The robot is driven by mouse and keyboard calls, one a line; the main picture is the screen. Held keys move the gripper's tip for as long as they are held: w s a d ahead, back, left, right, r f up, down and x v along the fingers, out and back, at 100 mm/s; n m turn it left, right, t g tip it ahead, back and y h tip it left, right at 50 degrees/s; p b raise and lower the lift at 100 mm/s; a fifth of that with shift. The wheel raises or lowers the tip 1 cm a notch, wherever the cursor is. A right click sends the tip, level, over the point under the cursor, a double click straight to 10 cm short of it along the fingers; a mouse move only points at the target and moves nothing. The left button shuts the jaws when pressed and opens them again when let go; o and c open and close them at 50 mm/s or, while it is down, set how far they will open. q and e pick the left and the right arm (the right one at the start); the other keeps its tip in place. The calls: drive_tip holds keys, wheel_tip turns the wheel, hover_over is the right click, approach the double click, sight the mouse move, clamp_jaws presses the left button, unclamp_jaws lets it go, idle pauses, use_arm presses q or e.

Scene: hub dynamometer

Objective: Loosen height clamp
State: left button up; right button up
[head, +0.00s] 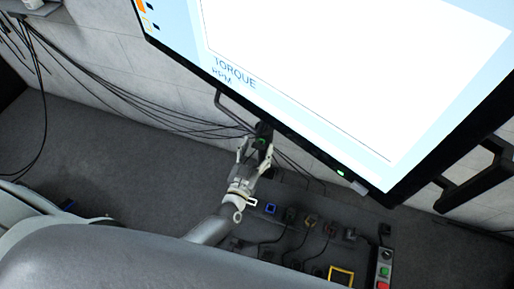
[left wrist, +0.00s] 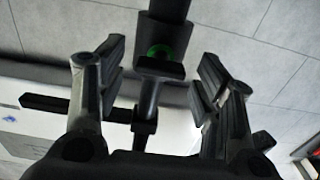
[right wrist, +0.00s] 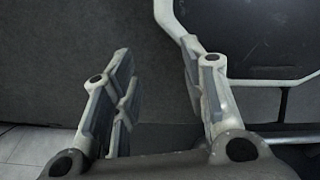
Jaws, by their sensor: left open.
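The height clamp (head: 262,141) is a dark fitting with a green mark on a black post, below the big screen's lower edge. In the left wrist view the clamp (left wrist: 160,68) shows as a black block with a green ring, between the two fingers and beyond them. My left gripper (head: 256,150) is open around the line of the clamp, with a gap on both sides; I see no contact. My right gripper (right wrist: 157,60) is open and empty in the right wrist view, and is not seen in the head view.
A large screen (head: 300,90) overhangs the upper right. A dark panel with several sockets and cables (head: 310,235) and a box with green and red buttons (head: 384,270) lie at lower right. Cables hang along the wall at left. A pale curved frame (right wrist: 215,70) is near my right fingers.

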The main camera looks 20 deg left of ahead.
use_arm(q)
drive_tip(key=shift+w, duration=0.2)
drive_tip(key=shift+c, duration=2.8)
drive_tip(key=c, duration=0.4)
drive_tip(key=shift+c, duration=0.3)
use_arm(e)
drive_tip(key=shift+s+f, duration=0.1)
drive_tip(key=shift+s, duration=0.75)
drive_tip(key=shift+w, duration=0.1)
